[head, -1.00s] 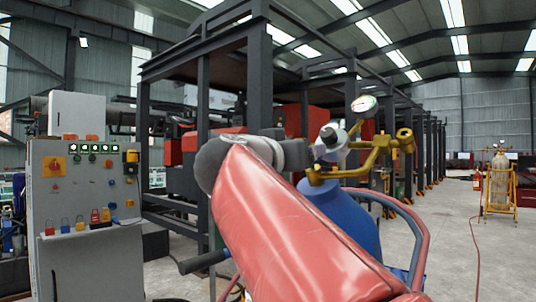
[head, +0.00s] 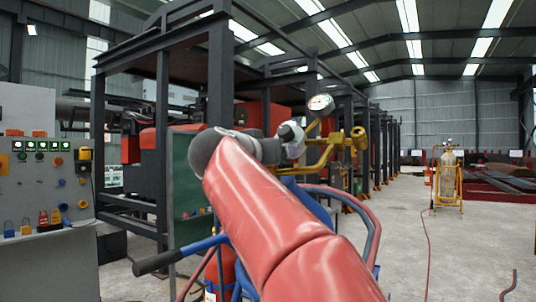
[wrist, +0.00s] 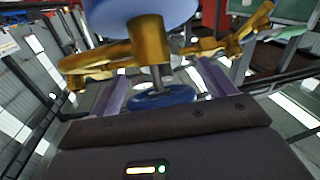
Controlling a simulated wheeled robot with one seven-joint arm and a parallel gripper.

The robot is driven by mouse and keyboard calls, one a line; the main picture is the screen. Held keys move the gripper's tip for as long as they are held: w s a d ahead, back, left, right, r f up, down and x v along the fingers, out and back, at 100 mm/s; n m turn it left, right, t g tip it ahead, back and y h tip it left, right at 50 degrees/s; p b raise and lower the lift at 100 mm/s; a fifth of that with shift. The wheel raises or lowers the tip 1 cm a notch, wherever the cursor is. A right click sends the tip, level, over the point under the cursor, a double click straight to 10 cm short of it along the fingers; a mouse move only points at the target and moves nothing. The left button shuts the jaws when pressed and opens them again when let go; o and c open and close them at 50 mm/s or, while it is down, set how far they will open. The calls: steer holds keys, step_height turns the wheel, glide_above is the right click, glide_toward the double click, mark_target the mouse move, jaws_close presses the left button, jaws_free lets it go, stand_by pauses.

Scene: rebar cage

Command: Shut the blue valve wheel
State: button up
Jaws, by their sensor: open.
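The blue valve wheel (wrist: 165,98) shows in the wrist view between my gripper's two fingers, on a stem below a brass valve body (wrist: 148,42). My gripper (wrist: 160,76) is open, with one finger on each side of the wheel; I cannot tell whether either touches it. In the head view my gripper (head: 292,140) is beside the brass fitting (head: 335,147), below a round gauge (head: 321,104). The blue wheel is not discernible there. A pale blue rounded surface (wrist: 150,12) fills the top of the wrist view.
A grey control panel (head: 45,200) is at left. A dark steel frame (head: 222,80) rises behind. The floor at right is mostly clear; a yellow cylinder trolley (head: 447,180) stands farther off.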

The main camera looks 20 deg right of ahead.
steer(key=c, duration=1)
steer(key=shift+o, duration=0.2)
steer(key=shift+m+g+p, duration=0.3)
steer(key=shift+p, duration=0.05)
steer(key=shift+r+m+g+h+p, duration=0.1)
steer(key=shift+m+g+h+p, duration=0.4)
steer(key=shift+m+h+p, duration=0.1)
steer(key=shift+m+g+h+p, duration=0.35)
steer(key=shift+m+g+h, duration=0.25)
steer(key=shift+m+g, duration=0.35)
steer(key=m+g, duration=0.1)
steer(key=m+g+h, duration=0.1)
steer(key=m, duration=0.1)
steer(key=m+g, duration=0.1)
steer(key=g, duration=0.1)
steer(key=shift+s+f+m+h, duration=0.2)
steer(key=shift+f+m+h, duration=0.05)
steer(key=shift+m+h, duration=0.15)
steer(key=shift+s+d+m+g, duration=0.1)
steer(key=shift+s+m+g, duration=0.05)
steer(key=shift+m+g, duration=0.85)
steer(key=shift+s+d+m+g, duration=0.1)
steer(key=shift+m+g, duration=0.75)
steer(key=shift+g, duration=0.4)
